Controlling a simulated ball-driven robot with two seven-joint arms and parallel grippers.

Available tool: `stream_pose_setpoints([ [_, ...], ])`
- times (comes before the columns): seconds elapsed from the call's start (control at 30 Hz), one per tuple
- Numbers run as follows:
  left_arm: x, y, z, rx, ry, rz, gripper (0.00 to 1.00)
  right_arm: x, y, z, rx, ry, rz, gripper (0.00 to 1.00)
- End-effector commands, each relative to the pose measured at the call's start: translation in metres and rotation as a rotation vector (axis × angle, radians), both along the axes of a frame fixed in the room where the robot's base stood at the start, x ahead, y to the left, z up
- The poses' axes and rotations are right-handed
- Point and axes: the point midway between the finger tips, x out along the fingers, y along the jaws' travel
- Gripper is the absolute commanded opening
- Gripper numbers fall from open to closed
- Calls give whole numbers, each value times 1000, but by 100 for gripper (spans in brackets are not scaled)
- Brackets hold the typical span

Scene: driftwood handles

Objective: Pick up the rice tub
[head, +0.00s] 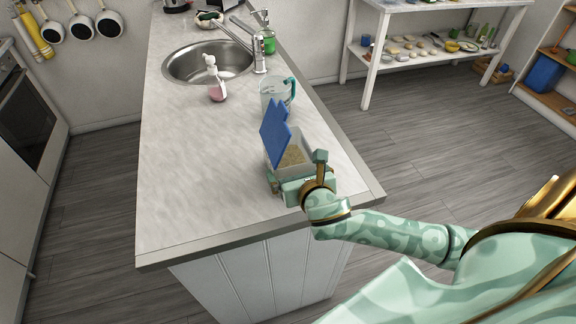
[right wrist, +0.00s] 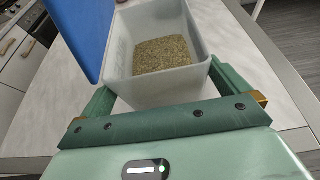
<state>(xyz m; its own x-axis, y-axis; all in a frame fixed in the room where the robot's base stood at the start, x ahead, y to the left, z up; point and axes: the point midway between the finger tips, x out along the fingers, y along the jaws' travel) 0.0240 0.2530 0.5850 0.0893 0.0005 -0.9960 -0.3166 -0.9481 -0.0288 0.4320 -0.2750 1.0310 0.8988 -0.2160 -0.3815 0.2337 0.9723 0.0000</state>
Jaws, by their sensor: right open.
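The rice tub (head: 292,157) is a translucent white box on the counter near its right edge, part filled with tan grains. Its blue lid (head: 274,132) stands tilted up at the left side. In the right wrist view the tub (right wrist: 160,90) sits upright just ahead of the palm. My right gripper (head: 295,172) is open at the tub's near end, with one finger on each side of it in the right wrist view (right wrist: 165,85). I cannot tell whether the fingers touch its walls. My left gripper is not in view.
A clear pitcher with a teal handle (head: 277,95) stands just behind the tub. The counter's left and front part (head: 200,180) is clear. A white shelf (head: 430,50) stands beyond.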

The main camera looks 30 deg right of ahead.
Motion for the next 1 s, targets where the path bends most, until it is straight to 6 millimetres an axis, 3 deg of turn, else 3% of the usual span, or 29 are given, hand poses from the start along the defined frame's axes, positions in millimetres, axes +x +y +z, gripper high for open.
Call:
stream_pose_setpoints([
  [0.2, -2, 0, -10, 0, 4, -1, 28, 28, -7, -15, -1, 0, -1, 100],
  [0.47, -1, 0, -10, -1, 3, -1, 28, 31, -7, -15, 0, 1, -1, 100],
  [0.63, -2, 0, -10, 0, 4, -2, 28, 30, -7, -15, 0, 1, -1, 53],
  [1.0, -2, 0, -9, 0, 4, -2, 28, 31, -8, -12, -1, -2, -1, 50],
])
